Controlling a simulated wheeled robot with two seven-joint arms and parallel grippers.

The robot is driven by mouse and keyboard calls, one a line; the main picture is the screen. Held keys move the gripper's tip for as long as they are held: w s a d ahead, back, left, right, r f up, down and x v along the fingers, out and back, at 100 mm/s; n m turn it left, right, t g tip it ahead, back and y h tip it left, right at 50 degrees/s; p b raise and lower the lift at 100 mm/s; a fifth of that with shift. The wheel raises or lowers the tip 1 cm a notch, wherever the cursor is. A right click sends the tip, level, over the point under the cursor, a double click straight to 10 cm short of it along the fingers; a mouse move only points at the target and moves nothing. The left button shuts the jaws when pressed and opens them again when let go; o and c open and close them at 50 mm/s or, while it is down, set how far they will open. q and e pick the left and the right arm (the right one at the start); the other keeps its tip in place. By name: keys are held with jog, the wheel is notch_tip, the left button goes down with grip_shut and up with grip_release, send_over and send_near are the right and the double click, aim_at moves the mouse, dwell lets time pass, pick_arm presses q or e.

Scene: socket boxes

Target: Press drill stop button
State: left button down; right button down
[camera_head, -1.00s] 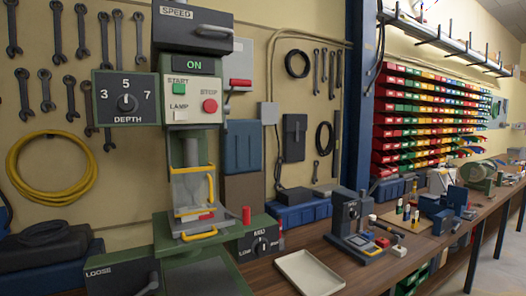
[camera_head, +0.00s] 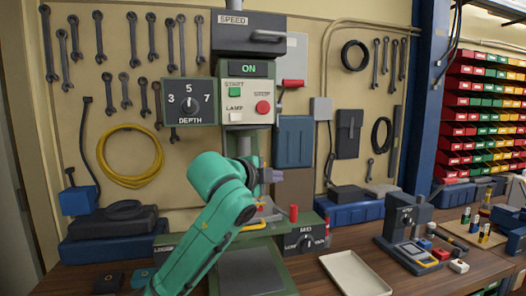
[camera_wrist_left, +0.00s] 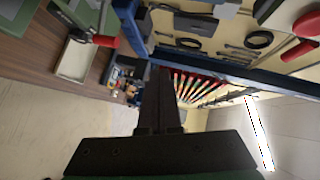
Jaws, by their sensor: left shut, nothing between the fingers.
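The drill's control box (camera_head: 247,103) shows a lit green ON sign, a green START button (camera_head: 235,92) and a white LAMP button (camera_head: 236,117). The round red STOP button (camera_head: 263,107) is at its right and is uncovered. My left gripper (camera_head: 279,176) is shut and empty, below the STOP button and apart from it, in front of the drill column. It points to the right. In the left wrist view its shut fingers (camera_wrist_left: 162,100) point up the picture, with no STOP button between or at the tips. My right gripper is not in view.
The depth dial box (camera_head: 189,102) is left of the control box. A drawer-like SPEED box (camera_head: 248,35) is above. A red knob (camera_head: 293,213) and a tray (camera_head: 355,272) are lower right.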

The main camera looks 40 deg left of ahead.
pick_arm(q)
jog(key=s+a+r+m+t+y, duration=0.15)
jog(key=s+r, duration=0.25)
jog(key=r, duration=0.4)
jog(key=s+a+r+m+t, duration=0.1)
jog(key=s+r+t, duration=0.1)
jog(key=s+r, duration=0.4)
jog(key=p, duration=0.5)
send_near(261, 114)
jog(key=w+d+r, duration=0.1)
jog(key=w+d, duration=0.3)
jog(key=w, duration=0.1)
jog(key=w+a+p, duration=0.2)
jog(key=a, duration=0.1)
jog(key=shift+n+g, duration=0.25)
jog(key=shift+w+a+f, duration=0.1)
jog(key=shift+a, duration=0.25)
jog(key=shift+d, duration=0.1)
